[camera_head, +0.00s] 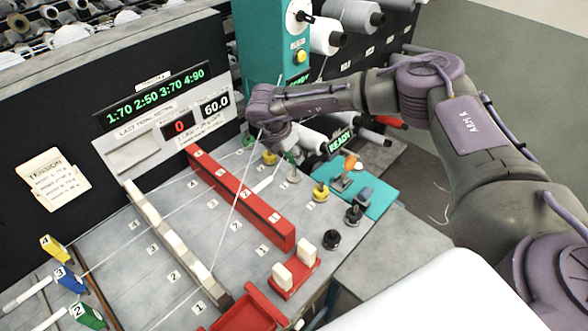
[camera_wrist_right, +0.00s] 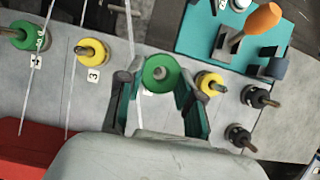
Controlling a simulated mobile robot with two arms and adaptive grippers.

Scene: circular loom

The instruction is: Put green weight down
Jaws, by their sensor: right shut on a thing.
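The green weight (camera_wrist_right: 160,72), a round disc with a grey centre, is between the two fingers of my right gripper (camera_wrist_right: 157,95) in the right wrist view. The fingers are shut on its sides. In the head view my right gripper (camera_head: 277,142) points down above the row of weights, near a grey peg (camera_head: 295,174). The gripper hides most or all of the held weight there. I cannot tell whether the held weight touches the table or sits around a peg. My left gripper is not in view.
A second green weight (camera_wrist_right: 22,36) and yellow weights (camera_wrist_right: 92,52) (camera_wrist_right: 211,84) stand close by in the row. Black weights (camera_head: 353,214) (camera_head: 331,239) are at its near end. An orange-handled tool (camera_wrist_right: 258,22) stands on the teal mat (camera_head: 376,199). A long red bar (camera_head: 240,198) lies left.

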